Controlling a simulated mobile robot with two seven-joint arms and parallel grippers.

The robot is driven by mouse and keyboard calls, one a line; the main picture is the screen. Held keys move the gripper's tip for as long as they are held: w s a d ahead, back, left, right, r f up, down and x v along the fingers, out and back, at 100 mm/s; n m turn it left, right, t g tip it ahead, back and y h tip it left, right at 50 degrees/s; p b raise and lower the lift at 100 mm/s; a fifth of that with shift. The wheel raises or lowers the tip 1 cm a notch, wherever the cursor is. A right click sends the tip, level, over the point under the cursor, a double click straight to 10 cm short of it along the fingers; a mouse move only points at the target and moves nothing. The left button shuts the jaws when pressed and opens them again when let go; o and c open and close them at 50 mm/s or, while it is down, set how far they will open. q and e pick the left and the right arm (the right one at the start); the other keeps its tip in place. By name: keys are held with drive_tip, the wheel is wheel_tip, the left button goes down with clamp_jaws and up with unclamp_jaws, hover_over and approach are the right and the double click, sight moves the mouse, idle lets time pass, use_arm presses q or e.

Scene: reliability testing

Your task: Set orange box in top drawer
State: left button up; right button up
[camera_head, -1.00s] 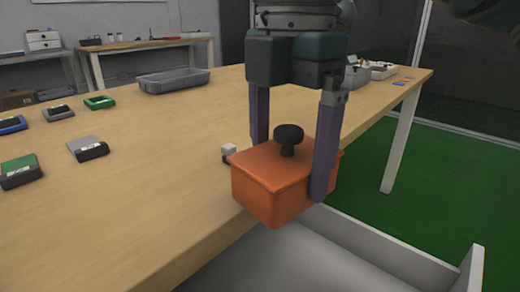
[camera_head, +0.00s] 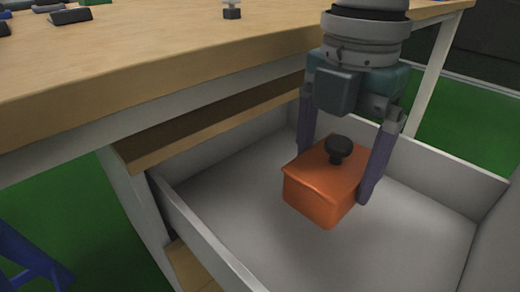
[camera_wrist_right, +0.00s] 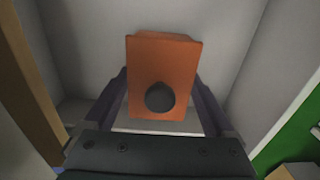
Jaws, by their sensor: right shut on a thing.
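The orange box (camera_head: 322,186) has a black round knob on its lid. My right gripper (camera_head: 338,172) is shut on it, one purple finger on each side, and points down. The box is over the open top drawer (camera_head: 240,217), within its walls; whether it touches the drawer floor I cannot tell. In the right wrist view the orange box (camera_wrist_right: 162,72) sits between the fingers with the pale drawer around it. The drawer is white-grey inside and shows no other object. My left gripper is not in view.
The wooden table (camera_head: 150,60) stands above and behind the drawer, its front edge close to my right gripper. A small block-like item (camera_head: 232,10) and several dark devices lie on it. A blue stand (camera_head: 30,255) is at lower left on the green floor.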

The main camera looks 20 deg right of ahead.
sight(340, 141)
wheel_tip(340, 141, down, 9)
drive_tip(key=b, duration=0.4)
drive_tip(key=shift+r, duration=0.3)
drive_tip(key=o, duration=1.1)
wheel_tip(340, 141, up, 11)
drive_tip(key=p, duration=0.7)
drive_tip(key=shift+r+p, duration=0.45)
drive_tip(key=shift+r, duration=0.05)
